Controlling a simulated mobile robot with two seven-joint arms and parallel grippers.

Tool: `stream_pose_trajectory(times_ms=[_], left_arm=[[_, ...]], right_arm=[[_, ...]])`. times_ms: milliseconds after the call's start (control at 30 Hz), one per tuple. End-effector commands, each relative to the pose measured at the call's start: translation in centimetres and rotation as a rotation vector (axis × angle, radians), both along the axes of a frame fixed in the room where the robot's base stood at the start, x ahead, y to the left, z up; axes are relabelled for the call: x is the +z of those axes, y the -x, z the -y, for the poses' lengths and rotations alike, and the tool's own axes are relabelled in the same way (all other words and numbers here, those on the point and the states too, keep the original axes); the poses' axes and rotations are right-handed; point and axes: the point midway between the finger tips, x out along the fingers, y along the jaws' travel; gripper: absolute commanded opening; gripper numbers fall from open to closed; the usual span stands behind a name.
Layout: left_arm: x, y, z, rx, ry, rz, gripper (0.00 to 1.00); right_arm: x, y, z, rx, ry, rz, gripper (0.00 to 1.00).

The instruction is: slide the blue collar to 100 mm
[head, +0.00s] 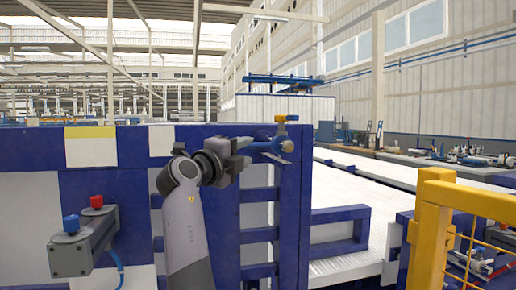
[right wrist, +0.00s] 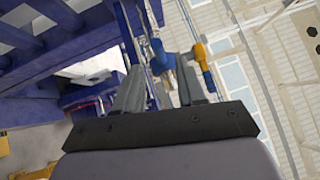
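A blue collar (head: 274,146) sits at the upper right of the blue frame in the head view, below a small orange-yellow knob (head: 280,119). My right gripper (head: 254,149) reaches toward it from the left. In the right wrist view the two grey fingers stand apart, and the blue collar (right wrist: 160,58) shows near and between their tips. I cannot tell whether they touch it. The orange-yellow part (right wrist: 203,68) is beside the right finger. No scale marks are readable. My left gripper is not in view.
The blue frame (head: 290,205) with pale panels stands close in front. A grey box (head: 72,256) with a blue knob and a red knob projects at the left. A yellow guard rail (head: 432,225) is at the right. A white slatted surface (head: 365,205) runs behind.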

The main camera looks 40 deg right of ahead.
Motion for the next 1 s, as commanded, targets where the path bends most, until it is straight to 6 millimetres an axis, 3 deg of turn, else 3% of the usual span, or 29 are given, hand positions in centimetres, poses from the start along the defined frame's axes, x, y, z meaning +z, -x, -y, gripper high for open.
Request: stream_pose_trajectory(times_ms=[400, 800, 867, 933, 1000], left_arm=[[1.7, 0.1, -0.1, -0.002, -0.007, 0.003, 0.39], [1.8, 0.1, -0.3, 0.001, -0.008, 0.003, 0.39], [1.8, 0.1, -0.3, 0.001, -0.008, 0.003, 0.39], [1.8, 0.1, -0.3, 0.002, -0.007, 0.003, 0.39], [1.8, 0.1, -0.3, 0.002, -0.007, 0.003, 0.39]], right_arm=[[1.0, -1.5, 5.6, -0.002, 0.002, -0.002, 0.4], [0.9, -1.8, 6.5, 0.0, 0.002, -0.003, 0.4], [0.9, -1.8, 6.5, 0.0, 0.002, -0.003, 0.23], [0.9, -1.8, 6.5, 0.0, 0.002, -0.003, 0.0], [0.9, -1.8, 6.5, 0.001, 0.001, -0.003, 0.0]])
